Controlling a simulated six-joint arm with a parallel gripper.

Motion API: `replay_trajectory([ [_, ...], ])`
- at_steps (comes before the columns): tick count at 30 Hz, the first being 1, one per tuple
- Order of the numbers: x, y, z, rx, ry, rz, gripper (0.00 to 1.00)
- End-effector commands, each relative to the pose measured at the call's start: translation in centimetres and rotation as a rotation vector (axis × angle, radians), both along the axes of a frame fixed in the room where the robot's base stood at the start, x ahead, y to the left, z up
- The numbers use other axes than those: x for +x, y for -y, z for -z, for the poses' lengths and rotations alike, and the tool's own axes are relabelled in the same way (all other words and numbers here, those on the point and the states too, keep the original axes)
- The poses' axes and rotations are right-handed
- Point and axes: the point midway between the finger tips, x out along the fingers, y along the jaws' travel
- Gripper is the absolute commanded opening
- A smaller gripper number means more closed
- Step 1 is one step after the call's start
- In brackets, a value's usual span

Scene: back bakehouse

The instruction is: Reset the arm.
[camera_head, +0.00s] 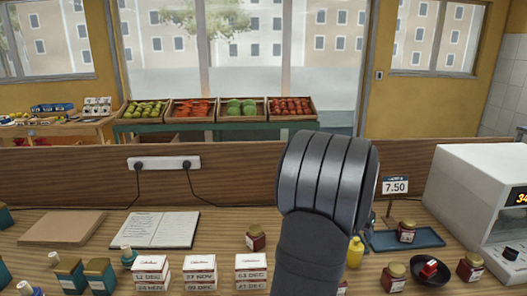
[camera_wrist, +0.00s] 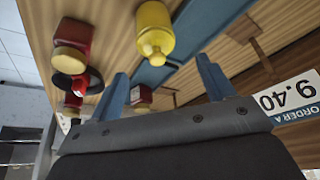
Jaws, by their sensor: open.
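My gripper (camera_wrist: 163,68) shows in the wrist view with its two blue fingers apart and nothing held between them. A small red jar (camera_wrist: 141,94) shows beyond the fingers, close beside the left one in the picture; I cannot tell the distance.
White date boxes (camera_head: 200,272), an open notebook (camera_head: 153,230) and a brown board (camera_head: 62,228) lie left.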

Motion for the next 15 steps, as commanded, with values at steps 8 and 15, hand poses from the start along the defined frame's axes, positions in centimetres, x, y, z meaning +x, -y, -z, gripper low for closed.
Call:
replay_trajectory([
  [8,1.4,1.4,4.9,0.001,-0.002,0.000,0.75],
  [15,1.9,2.0,7.7,0.000,-0.001,0.000,0.75],
])
